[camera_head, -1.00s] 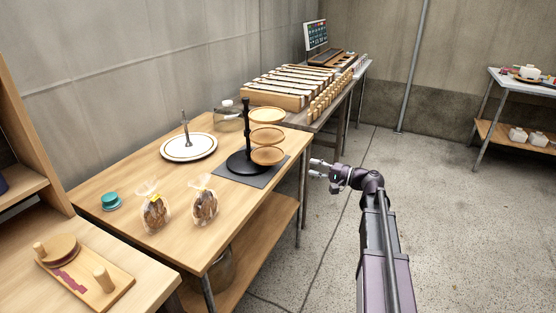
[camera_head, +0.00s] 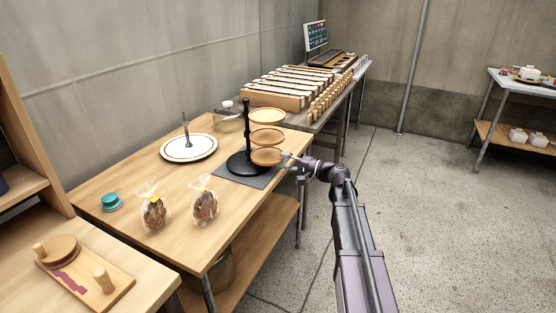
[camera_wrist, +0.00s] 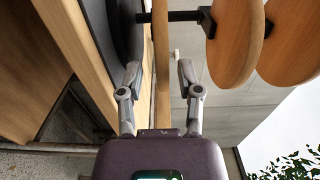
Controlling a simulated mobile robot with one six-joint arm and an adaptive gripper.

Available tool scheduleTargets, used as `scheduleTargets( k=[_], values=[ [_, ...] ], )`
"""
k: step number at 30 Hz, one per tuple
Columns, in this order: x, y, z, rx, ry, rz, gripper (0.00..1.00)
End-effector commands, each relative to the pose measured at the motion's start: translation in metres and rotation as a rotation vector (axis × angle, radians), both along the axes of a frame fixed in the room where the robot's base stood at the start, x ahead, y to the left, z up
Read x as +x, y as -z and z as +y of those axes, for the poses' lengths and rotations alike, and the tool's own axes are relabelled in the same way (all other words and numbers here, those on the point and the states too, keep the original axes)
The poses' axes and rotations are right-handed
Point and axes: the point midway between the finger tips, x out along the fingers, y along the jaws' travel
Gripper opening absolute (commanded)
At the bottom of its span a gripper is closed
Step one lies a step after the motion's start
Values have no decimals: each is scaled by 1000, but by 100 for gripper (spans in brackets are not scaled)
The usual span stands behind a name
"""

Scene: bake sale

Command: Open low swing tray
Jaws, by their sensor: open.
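A black stand (camera_head: 247,125) carries three round wooden swing trays, one above the other. The low tray (camera_head: 267,157) is the lowest; it sticks out toward the table's right edge. In the wrist view the low tray (camera_wrist: 161,60) shows edge-on as a narrow strip between my two fingers, with a gap to each finger. My gripper (camera_head: 286,160) is open at the right rim of the low tray; it also shows open in the wrist view (camera_wrist: 160,78). The middle tray (camera_head: 267,135) and top tray (camera_head: 267,115) are above. Contact with the rim cannot be told.
The stand's base is on a dark mat (camera_head: 232,176) on the wooden table (camera_head: 130,178). A white plate with a spindle (camera_head: 188,148), two bagged baked goods and a teal item (camera_head: 111,203) stand left. Boxed rows (camera_head: 300,88) are behind. Floor on the right is clear.

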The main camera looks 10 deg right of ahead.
Motion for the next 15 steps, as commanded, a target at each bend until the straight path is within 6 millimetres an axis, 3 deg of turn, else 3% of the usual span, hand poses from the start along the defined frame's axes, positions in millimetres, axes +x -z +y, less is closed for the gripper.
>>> scheduleTargets(
  k=[6, 15],
  values=[
    [15, 0, 19, 0, -1, 0, 46],
    [19, 0, 26, 0, 0, 0, 46]
  ],
)
